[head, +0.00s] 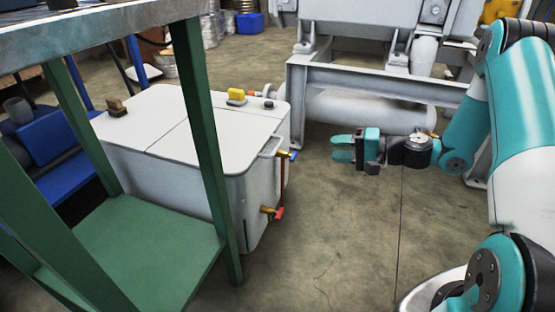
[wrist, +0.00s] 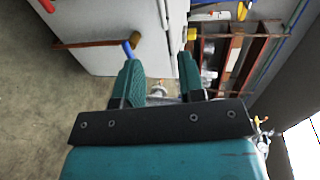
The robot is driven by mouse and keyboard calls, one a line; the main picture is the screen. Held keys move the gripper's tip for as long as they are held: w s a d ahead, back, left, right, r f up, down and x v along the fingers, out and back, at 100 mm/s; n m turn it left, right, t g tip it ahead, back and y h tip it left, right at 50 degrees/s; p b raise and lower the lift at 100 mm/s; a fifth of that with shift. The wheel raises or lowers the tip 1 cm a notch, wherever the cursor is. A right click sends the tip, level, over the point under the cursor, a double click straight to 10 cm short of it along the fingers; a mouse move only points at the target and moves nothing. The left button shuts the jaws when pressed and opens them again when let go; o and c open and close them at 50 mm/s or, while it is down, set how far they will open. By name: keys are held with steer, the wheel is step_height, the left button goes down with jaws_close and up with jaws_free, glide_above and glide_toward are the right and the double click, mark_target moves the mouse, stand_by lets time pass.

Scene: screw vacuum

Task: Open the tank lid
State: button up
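The tank (head: 180,185) is a pale grey box left of centre in the head view. Its flat lid (head: 215,135) lies level on top, with a seam across it. A pale handle bar (head: 270,147) shows at its right edge. My gripper (head: 340,148) is to the right of the tank, apart from it, pointing left. In the wrist view the fingers (wrist: 158,66) are spread with nothing between them. The tank side (wrist: 100,30) and a blue valve lever (wrist: 128,48) are beyond them.
The blue-handled valve (head: 292,155) and a red-handled valve (head: 276,212) stick out from the tank's right side. A yellow block (head: 236,96) and a brown block (head: 116,107) are on top. A green-legged table (head: 140,250) stands in front left. Floor (head: 340,230) is clear below my gripper.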

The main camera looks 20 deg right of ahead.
mark_target(278, 145)
steer(key=shift+b+x, duration=3.65)
steer(key=shift+x, duration=5)
steer(key=shift+r, duration=0.1)
jaws_close()
